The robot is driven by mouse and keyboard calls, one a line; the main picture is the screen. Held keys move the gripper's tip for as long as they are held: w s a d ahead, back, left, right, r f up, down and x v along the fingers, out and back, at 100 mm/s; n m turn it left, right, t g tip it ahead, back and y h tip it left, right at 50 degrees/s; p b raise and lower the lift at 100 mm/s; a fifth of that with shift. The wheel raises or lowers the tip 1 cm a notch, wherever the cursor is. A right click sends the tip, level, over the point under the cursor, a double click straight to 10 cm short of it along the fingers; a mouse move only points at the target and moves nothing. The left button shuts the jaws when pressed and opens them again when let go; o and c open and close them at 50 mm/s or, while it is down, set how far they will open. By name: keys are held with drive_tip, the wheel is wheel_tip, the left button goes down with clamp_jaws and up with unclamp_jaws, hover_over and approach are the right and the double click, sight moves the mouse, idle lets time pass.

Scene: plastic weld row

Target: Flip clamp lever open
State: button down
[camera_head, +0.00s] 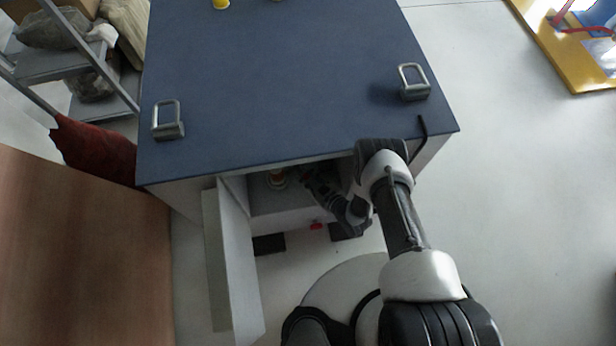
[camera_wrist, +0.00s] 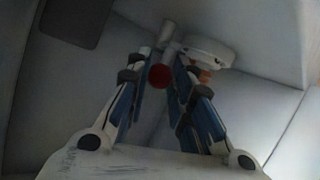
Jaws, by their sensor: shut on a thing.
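A lever with a round red knob (camera_wrist: 160,76) shows in the wrist view, its pale shaft (camera_wrist: 169,48) running up between my fingertips. My gripper (camera_wrist: 163,62) is closed around the lever, with a blue-padded finger on each side. A white round fitting (camera_wrist: 208,50) with an orange part below it is joined beside the shaft. In the head view my gripper (camera_head: 310,178) reaches into the open front of the cabinet. The lever is not clear there, and its angle is hard to judge.
The blue-topped cabinet (camera_head: 280,80) has two metal handles on top and its door (camera_head: 232,265) swung open left of my arm. A red part (camera_head: 316,226) shows lower down. Clear floor lies to the right.

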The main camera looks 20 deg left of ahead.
drive_tip(key=c, duration=1.4)
unclamp_jaws()
drive_tip(key=shift+s+r, duration=0.1)
drive_tip(key=shift+r, duration=0.05)
drive_tip(key=v, duration=1.2)
drive_tip(key=shift+c, duration=0.2)
